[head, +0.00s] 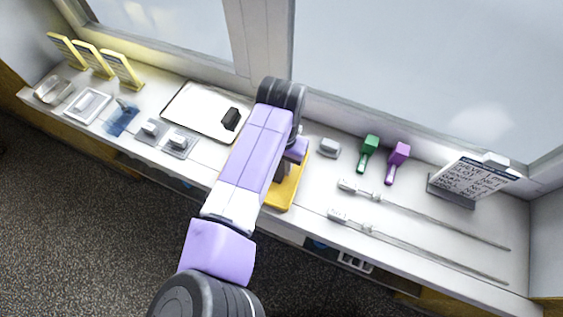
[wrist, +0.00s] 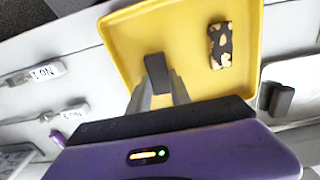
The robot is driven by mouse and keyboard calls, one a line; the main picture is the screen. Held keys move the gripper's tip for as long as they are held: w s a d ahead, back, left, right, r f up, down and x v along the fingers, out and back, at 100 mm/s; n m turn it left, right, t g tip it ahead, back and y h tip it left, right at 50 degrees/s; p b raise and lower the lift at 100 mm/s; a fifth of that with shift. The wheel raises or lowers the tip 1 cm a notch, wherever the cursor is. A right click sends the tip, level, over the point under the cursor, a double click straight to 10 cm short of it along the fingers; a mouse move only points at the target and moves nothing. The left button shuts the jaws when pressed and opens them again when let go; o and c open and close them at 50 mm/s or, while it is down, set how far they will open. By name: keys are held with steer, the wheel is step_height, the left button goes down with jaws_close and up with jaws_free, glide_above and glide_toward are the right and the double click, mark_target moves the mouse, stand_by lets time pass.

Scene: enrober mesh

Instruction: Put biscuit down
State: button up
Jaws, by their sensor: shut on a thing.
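My gripper (wrist: 157,92) is shut on a plain dark brown biscuit (wrist: 157,72), whose end shows between the fingertips in the wrist view. The biscuit is over the yellow tray (wrist: 130,40); I cannot tell whether it touches the tray floor. A dark biscuit with pale nut pieces (wrist: 220,45) lies on the tray, to the right of the held one and apart from it. In the head view my arm covers most of the yellow tray (head: 285,192) and hides the held biscuit.
A white tray (head: 195,108) with a dark block (head: 230,118) lies left of the yellow tray. Right of it are a grey block (head: 329,147), green (head: 368,152) and purple (head: 397,160) tools, two long thin rods (head: 430,216) and a sign (head: 470,182). A window wall stands behind.

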mark_target(281, 168)
steer(key=shift+f, duration=0.2)
steer(key=shift+f, duration=0.15)
steer(key=o, duration=1)
step_height(281, 168, up, 12)
steer(key=shift+r+b, duration=0.2)
steer(key=shift+b, duration=0.85)
steer(key=shift+s, duration=0.1)
